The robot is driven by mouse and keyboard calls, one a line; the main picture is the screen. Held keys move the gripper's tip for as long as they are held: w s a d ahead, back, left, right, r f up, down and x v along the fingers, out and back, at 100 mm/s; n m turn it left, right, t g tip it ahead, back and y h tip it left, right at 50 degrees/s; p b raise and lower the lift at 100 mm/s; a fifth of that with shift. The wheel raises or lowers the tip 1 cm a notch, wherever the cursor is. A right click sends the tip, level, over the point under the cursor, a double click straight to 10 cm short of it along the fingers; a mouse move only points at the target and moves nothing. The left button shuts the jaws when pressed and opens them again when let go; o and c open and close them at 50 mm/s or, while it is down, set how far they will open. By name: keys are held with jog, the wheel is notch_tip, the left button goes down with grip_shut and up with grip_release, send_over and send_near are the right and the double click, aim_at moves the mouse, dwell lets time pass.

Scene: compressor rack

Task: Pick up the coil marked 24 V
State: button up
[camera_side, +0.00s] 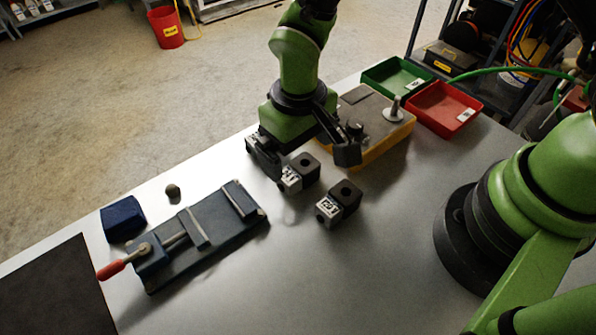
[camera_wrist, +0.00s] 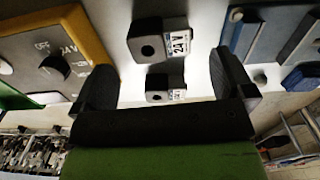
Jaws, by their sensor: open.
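Two dark block-shaped coils with white labels stand on the grey table. The nearer coil (camera_side: 345,197) shows in the wrist view (camera_wrist: 147,42) with a label reading 24 V. The other coil (camera_side: 306,166), just behind it, also shows in the wrist view (camera_wrist: 157,83); its label is too small to read surely. My gripper (camera_side: 305,158) is open and empty, pointing down above the farther coil. In the wrist view its fingers (camera_wrist: 165,82) stand either side of that coil, with the 24 V coil beyond them. I cannot tell the height gap.
A yellow-sided box with a knob (camera_side: 376,150) stands close right of my gripper. Green (camera_side: 385,82) and red (camera_side: 460,122) trays lie behind it. A vise with a red handle (camera_side: 185,262), a blue block (camera_side: 122,218) and a small knob (camera_side: 173,191) lie left. The table front is clear.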

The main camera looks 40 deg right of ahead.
aim_at(297, 168)
notch_tip(297, 168, down, 6)
jog(key=shift+w+a+r, duration=0.1)
jog(key=shift+a, duration=0.05)
jog(key=shift+c, duration=0.2)
jog(key=c, duration=0.9)
jog(key=shift+r, duration=0.1)
